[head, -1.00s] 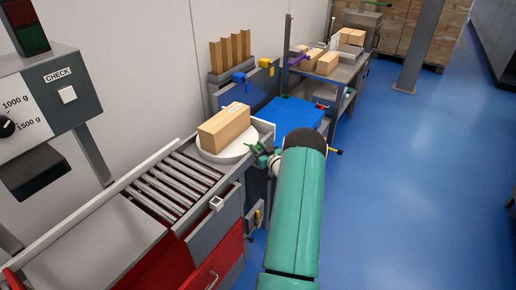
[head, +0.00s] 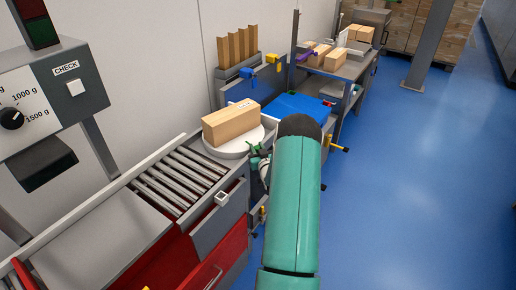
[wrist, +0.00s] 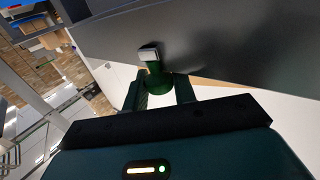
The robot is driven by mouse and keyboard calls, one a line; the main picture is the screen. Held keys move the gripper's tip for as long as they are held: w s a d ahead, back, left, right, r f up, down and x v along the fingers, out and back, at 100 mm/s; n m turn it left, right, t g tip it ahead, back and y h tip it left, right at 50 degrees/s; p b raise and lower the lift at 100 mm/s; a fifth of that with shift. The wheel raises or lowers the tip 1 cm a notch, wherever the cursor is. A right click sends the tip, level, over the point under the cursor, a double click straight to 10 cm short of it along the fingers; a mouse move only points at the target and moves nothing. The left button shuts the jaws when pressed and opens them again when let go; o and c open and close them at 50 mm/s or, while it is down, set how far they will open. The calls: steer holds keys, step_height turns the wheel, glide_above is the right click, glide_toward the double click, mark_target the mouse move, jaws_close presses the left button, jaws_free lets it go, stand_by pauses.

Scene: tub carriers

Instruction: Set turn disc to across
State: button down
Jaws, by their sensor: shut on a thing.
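The turn disc (head: 240,151) is a white round plate at the far end of the roller track. A long tan box (head: 231,125) lies on it, set at a slant and hiding much of its top. My gripper (head: 257,158) is at the disc's near right edge, partly hidden behind my green arm. In the wrist view, my gripper's fingers (wrist: 159,92) are closed around a small green handle (wrist: 156,70) with a pale square tip. The handle is close to a dark grey surface; its join to the disc is not clear.
The roller track (head: 175,180) runs toward the lower left. A grey console (head: 50,90) with a dial stands at the left. A blue tub lid (head: 297,106) lies beyond the disc, before a bench with boxes (head: 345,67). The blue floor at right is open.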

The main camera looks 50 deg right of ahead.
steer(key=c, duration=1.2)
jaws_free()
steer(key=v, duration=1.3)
steer(key=shift+s+a, duration=0.25)
steer(key=shift+s, duration=0.1)
